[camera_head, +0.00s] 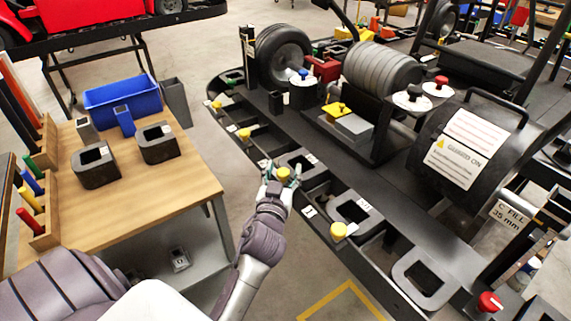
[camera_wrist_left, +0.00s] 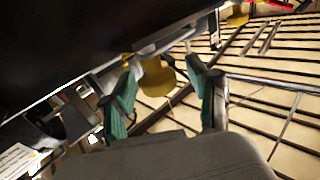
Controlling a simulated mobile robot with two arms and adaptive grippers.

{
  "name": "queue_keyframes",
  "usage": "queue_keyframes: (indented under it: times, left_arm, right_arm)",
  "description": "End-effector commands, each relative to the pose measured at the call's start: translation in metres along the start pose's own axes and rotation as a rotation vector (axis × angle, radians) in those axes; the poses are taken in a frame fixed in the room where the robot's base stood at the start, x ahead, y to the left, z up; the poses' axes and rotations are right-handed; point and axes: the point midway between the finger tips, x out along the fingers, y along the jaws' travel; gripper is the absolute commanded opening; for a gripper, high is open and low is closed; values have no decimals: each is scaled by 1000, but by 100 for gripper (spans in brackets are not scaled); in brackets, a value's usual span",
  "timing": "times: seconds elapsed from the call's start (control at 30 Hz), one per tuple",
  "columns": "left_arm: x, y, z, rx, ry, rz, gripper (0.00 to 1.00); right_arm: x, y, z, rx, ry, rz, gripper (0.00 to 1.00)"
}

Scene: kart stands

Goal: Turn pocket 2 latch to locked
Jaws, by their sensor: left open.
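Along the near edge of the dark kart side (camera_head: 425,300) is a row of pockets with yellow latch knobs. My left gripper (camera_head: 281,173) is at one yellow knob (camera_head: 284,174) on this edge; I cannot read whether its pocket is number 2. In the left wrist view, the green fingers of my left gripper (camera_wrist_left: 161,70) are open on either side of a yellow knob (camera_wrist_left: 157,78). I cannot tell whether they touch it. Other yellow knobs stand farther back (camera_head: 245,134) and nearer (camera_head: 338,230). My right gripper is not in view.
A wooden table (camera_head: 135,208) at the left bears a blue bin (camera_head: 122,98) and two dark block-like parts. A black drum (camera_head: 470,150) with labels and a grey roller (camera_head: 381,68) stand on the kart. Floor shows between table and kart.

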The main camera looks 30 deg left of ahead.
Motion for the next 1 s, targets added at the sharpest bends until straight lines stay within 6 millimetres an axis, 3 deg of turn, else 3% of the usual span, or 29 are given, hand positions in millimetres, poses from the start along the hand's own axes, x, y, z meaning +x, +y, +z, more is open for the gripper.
queue_keyframes:
  times: [0.23,0.6,1.0]
  left_arm:
    - [0,0,0,0,0,0,59]
    - [0,0,0,0,0,0,0]
    - [0,-1,-4,5,-2,85,0]
  right_arm:
    - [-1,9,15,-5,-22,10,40]
    - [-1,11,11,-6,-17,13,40]
    - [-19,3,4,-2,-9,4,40]
